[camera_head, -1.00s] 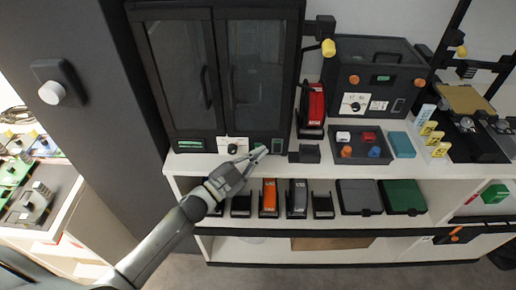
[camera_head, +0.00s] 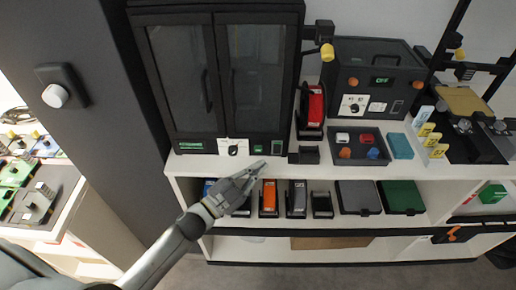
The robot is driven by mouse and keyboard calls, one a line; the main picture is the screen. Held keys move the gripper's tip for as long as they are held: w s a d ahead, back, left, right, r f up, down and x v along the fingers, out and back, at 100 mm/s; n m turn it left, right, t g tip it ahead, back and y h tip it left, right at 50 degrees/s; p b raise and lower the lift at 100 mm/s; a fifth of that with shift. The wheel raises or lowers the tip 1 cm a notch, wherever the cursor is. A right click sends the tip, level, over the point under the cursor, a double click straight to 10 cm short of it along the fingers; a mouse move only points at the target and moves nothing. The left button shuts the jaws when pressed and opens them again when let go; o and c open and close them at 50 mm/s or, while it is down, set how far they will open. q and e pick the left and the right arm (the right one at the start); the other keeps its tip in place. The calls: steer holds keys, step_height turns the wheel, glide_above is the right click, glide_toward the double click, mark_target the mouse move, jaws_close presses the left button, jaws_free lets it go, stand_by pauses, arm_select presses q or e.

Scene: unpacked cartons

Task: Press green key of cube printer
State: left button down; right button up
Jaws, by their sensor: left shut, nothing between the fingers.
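A tall black cabinet-like machine (camera_head: 218,75) with two dark glass doors stands on the white shelf; it appears to be the cube printer. Its lower front panel has a small green display (camera_head: 190,145), a white plate with a dark knob (camera_head: 233,148), and a small green key (camera_head: 258,149) to the right of the knob. My left gripper (camera_head: 260,166) is shut and empty. Its tips are just below and in front of the green key in the picture, apart from it. The key is uncovered. My right gripper is not in view.
A black box (camera_head: 372,75) with an OFF display and orange knobs stands to the right. A tray of coloured blocks (camera_head: 341,160) lies before it. A dark wall panel (camera_head: 85,110) rises at left.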

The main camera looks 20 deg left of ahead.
arm_select(q)
steer(key=shift+s+d, duration=0.15)
steer(key=shift+s, duration=0.4)
steer(key=shift+s+d, duration=0.15)
steer(key=shift+s, duration=0.35)
